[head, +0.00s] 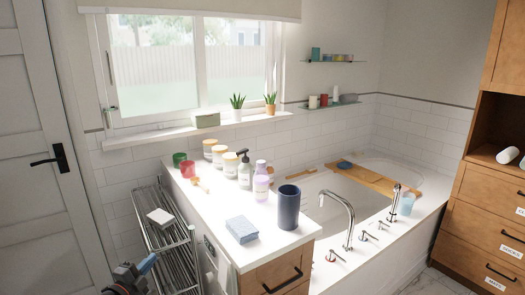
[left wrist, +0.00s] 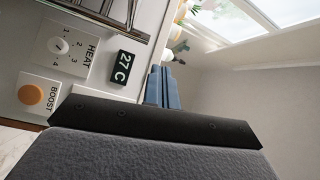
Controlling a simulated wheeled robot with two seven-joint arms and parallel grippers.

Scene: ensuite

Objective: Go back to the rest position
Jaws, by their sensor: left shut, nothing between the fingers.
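My left gripper (head: 148,264) shows at the bottom left of the head view, in front of the towel rail and left of the white counter. Its blue fingers also show in the left wrist view (left wrist: 162,87), closed together with nothing held. In the left wrist view a wall panel with a HEAT dial (left wrist: 62,46), an orange BOOST button (left wrist: 30,95) and a 27 C display (left wrist: 123,67) lies to the left of the fingers. The fingers appear apart from the panel. My right gripper is not in view.
A metal towel rail (head: 168,240) with a white item stands beside the white counter (head: 205,207). A bathtub (head: 330,212) is behind, wooden drawers (head: 490,215) at right, a door (head: 45,150) at left.

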